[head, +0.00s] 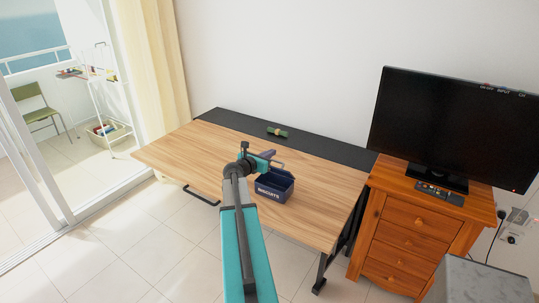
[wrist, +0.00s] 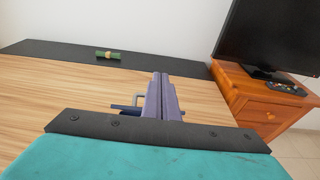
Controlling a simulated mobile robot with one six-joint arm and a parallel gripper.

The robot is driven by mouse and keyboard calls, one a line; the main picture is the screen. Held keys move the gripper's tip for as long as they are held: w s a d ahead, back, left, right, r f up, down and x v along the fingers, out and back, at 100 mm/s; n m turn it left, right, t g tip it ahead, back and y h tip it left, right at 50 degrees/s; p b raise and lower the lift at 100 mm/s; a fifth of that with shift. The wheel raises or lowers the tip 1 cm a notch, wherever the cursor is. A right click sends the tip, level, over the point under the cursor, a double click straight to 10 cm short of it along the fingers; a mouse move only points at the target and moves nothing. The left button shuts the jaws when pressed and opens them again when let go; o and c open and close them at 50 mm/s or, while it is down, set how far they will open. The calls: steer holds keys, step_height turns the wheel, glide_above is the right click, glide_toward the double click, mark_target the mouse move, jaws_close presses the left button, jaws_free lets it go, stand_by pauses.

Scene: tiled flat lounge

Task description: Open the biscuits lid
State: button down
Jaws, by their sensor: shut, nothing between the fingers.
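The dark blue biscuits box (head: 273,190), lettered BISCUITS on its front, stands upright on the wooden table. My gripper (head: 282,166) is at the box's upper rear side in the head view. In the wrist view my gripper (wrist: 161,76) shows its two grey-purple fingers pressed together, with nothing between them. Just left of the fingers, a small grey loop handle and a dark blue edge of the box (wrist: 125,108) show. The rest of the box is hidden behind my gripper there. The arm and fingers cover part of the box's top, so the lid's exact position is unclear.
The wooden table (head: 190,148) is mostly clear, with a black strip (head: 230,122) along its back. A small green roll with a tan band (head: 277,132) lies on that strip. To the right, a wooden cabinet (head: 410,225) carries a television (head: 450,125) and remotes (head: 432,190).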

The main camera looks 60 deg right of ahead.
steer(key=shift+f, duration=0.1)
steer(key=w+a+f+m+y+b, duration=0.1)
steer(key=w+a+f+m+y, duration=0.25)
steer(key=a+f, duration=0.95)
steer(key=w+a+f+m+y+b, duration=0.1)
steer(key=w+a+f+m+y, duration=0.3)
steer(key=a+f, duration=0.85)
steer(key=s+a+f+m+y+b, duration=0.1)
steer(key=a+f, duration=0.7)
steer(key=a, duration=0.3)
steer(key=s+a+f+m+y+b, duration=0.1)
steer(key=a+f+m+y, duration=0.1)
steer(key=a+f, duration=0.75)
steer(key=s+a+f+m+g+y, duration=0.1)
steer(key=s+a+f+m, duration=0.1)
steer(key=s+a, duration=0.4)
steer(key=s+a+f+m+g+y+b, duration=0.1)
steer(key=s+a, duration=0.5)
steer(key=a, duration=0.7)
steer(key=s+a+f+m+g+y+b, duration=0.1)
steer(key=s+a+f, duration=0.4)
steer(key=a, duration=0.5)
steer(key=shift+s+a+f+m+g+y, duration=0.3)
steer(key=shift+s+m+g+y, duration=0.35)
steer(key=shift+m+y, duration=0.5)
steer(key=shift+w, duration=0.1)
